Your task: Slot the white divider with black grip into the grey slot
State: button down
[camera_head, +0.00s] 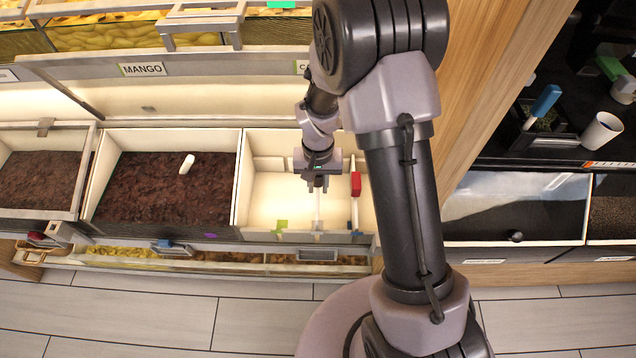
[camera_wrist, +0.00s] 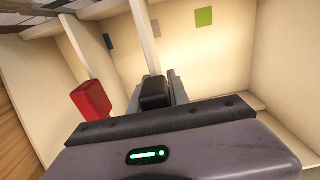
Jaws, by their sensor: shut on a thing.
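My gripper (camera_head: 318,188) is shut on the black grip of the white divider. The black grip (camera_wrist: 155,92) shows between the fingers in the wrist view. The white divider (camera_wrist: 143,38) extends away from the grip towards the bin wall with the coloured marks, and also shows below my gripper in the head view (camera_head: 318,212). The grey slot mark (camera_wrist: 156,29) is right beside the divider's far end in the wrist view; in the head view the grey mark (camera_head: 318,226) lies in line below it. I cannot tell whether the divider is seated.
A red-gripped divider (camera_head: 355,184) stands to the right, by a dark blue mark (camera_wrist: 108,41). A green mark (camera_head: 281,226) is on the left. The pale bin is otherwise empty. A dark-filled bin (camera_head: 238,190) adjoins on the left, with a white object (camera_head: 187,164) on its contents.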

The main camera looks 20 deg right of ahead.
jog(key=shift+f+b, duration=1.3)
jog(key=shift+f, duration=0.85)
jog(key=c, duration=1.2)
grip_release()
jog(key=shift+o, duration=0.2)
notch_tip(320, 180, up, 18)
jog(key=p, duration=0.8)
jog(key=shift+f, duration=0.25)
